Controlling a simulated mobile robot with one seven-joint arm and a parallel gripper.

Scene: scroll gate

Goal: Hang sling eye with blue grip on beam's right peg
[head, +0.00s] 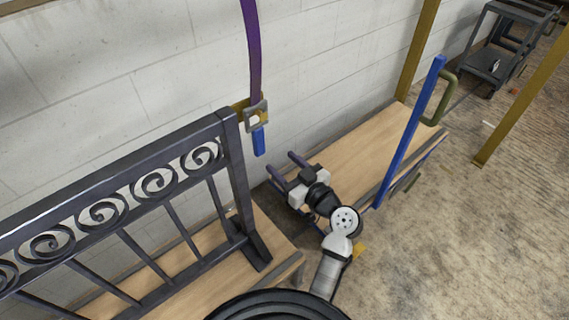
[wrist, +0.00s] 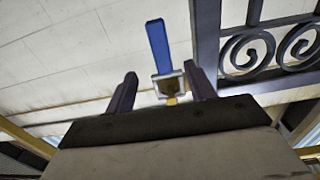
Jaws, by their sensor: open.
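A purple sling strap (head: 251,50) hangs from above the picture. At its lower end is a square metal eye (head: 256,113) with a blue grip (head: 259,142) below it. Both show in the wrist view, the blue grip (wrist: 159,45) and the eye (wrist: 157,89), in line with the gap between my fingers. My gripper (head: 285,164) is open and empty, below the grip and apart from it in the head view; its two dark fingers also show in the wrist view (wrist: 161,72). A gold piece (head: 240,104) shows between the eye and the gate post. I cannot make out the right peg.
A dark scroll gate (head: 105,214) stands on a wooden platform at left, its end post (head: 237,170) close to the sling. A blue bar (head: 409,135) with a green handle (head: 440,99) rises at right. The pale block wall (head: 130,70) is behind. Open floor lies at right.

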